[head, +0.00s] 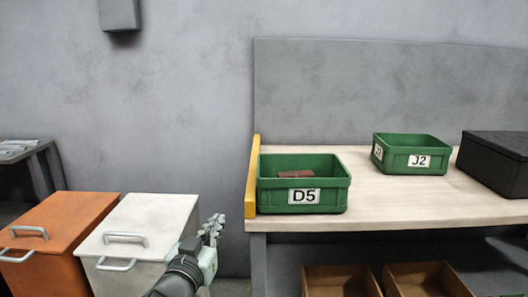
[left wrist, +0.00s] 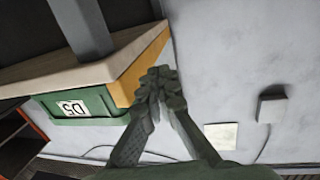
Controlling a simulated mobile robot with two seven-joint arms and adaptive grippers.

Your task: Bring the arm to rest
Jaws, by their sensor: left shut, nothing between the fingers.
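My left gripper (head: 213,228) is in front of the white lidded bin, left of the workbench, in the head view. Its fingers are shut with nothing between them. In the left wrist view the closed fingertips (left wrist: 160,82) show against the grey wall, next to the bench's yellow edge strip. My right gripper is in neither view.
The wooden workbench (head: 400,213) bears green bin D5 (head: 338,199) with a reddish-brown item inside, green bin J2 (head: 437,165) and a black box (head: 498,160). A yellow strip (head: 252,178) edges its left end. An orange bin (head: 65,245) and white bin (head: 150,218) stand left.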

